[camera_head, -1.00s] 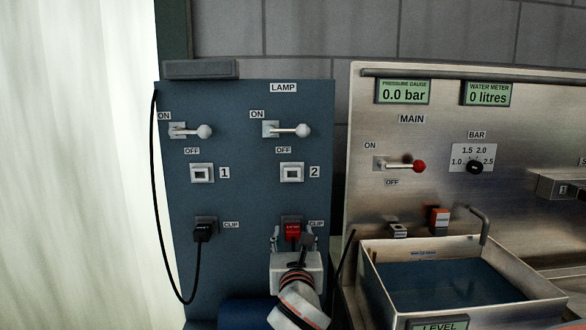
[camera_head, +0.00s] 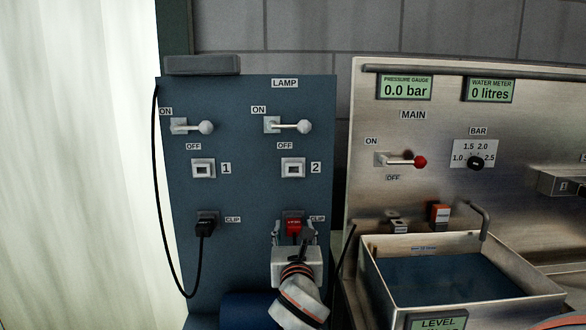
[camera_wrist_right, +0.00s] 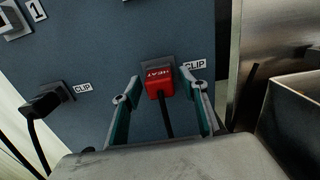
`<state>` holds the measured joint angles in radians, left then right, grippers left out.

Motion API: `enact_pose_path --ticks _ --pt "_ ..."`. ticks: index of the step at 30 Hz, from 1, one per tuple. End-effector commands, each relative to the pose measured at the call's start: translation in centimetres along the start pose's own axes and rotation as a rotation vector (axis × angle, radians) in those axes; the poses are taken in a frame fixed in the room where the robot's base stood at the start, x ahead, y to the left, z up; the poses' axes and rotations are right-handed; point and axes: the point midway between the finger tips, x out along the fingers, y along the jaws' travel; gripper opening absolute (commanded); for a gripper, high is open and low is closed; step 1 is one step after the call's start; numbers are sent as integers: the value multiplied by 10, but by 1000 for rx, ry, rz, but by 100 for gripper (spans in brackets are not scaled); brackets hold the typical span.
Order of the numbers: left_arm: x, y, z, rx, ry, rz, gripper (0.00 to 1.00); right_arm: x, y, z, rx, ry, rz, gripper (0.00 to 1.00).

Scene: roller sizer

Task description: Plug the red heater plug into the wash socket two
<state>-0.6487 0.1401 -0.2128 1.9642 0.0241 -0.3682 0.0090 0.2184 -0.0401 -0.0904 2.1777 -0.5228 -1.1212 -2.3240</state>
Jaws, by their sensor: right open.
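The red heater plug (camera_head: 293,228), marked HEAT in the wrist view (camera_wrist_right: 158,82), sits in the right-hand clip on the blue lamp panel, its dark cable hanging down. My right gripper (camera_head: 294,234) is in front of that clip, open, with one finger on each side of the plug. In the wrist view the fingers (camera_wrist_right: 167,95) stand apart from the plug, with gaps on both sides. Two white square fittings, marked 1 (camera_head: 203,168) and 2 (camera_head: 293,168), are above the clips. I cannot tell which fitting is wash socket two. My left gripper is not in view.
A black plug (camera_head: 205,228) sits in the left clip, its cable looping up the panel's left edge. Lamp levers (camera_head: 205,127) are above. To the right stand the steel wash panel (camera_head: 430,150) and a basin (camera_head: 540,292) with a tap.

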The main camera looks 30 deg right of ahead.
Motion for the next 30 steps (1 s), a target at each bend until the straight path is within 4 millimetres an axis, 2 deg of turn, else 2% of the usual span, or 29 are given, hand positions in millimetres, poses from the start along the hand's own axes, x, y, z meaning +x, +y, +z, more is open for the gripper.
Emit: enact_pose_path --ticks 12,30 --pt "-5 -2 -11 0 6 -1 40 0 0 1 -1 0 0 43" --pt "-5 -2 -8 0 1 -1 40 0 0 0 -1 0 0 43"
